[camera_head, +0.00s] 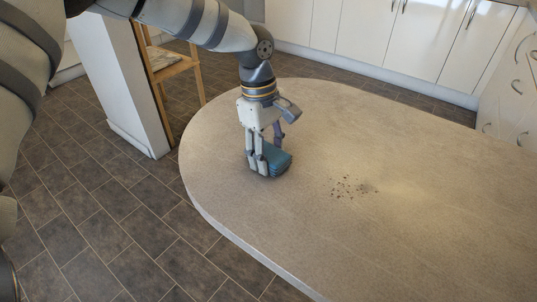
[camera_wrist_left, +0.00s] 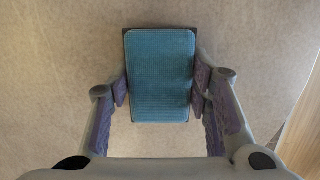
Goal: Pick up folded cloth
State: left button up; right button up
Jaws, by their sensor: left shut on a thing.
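The folded cloth (camera_head: 280,161) is a small blue-teal block at the left end of the beige counter, in the head view. In the left wrist view the cloth (camera_wrist_left: 160,75) is a teal rectangle with a woven texture and dark edges. My left gripper (camera_head: 266,163) is above it with its fingers pointing down. In the wrist view my left gripper (camera_wrist_left: 161,88) has a finger pad against each side of the cloth, shut on it. I cannot tell whether the cloth touches the counter. My right gripper is not in view.
The counter (camera_head: 420,225) has a rounded left end, and most of its top is clear. A patch of dark crumbs (camera_head: 350,187) lies right of the cloth. A wooden chair (camera_head: 172,66) stands behind a white panel (camera_head: 118,85). White cabinets (camera_head: 365,35) line the back.

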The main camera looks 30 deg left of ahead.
aim_at(270, 154)
pick_arm(q)
jog(key=shift+f, duration=0.2)
jog(key=shift+r, duration=0.25)
jog(key=r, duration=0.5)
jog(key=shift+s+p, duration=0.25)
jog(key=shift+p, duration=0.05)
jog(key=s+r+p, duration=0.3)
jog(key=s+r, duration=0.5)
jog(key=s, duration=0.5)
jog(key=shift+s+p, duration=0.25)
jog(key=shift+p, duration=0.15)
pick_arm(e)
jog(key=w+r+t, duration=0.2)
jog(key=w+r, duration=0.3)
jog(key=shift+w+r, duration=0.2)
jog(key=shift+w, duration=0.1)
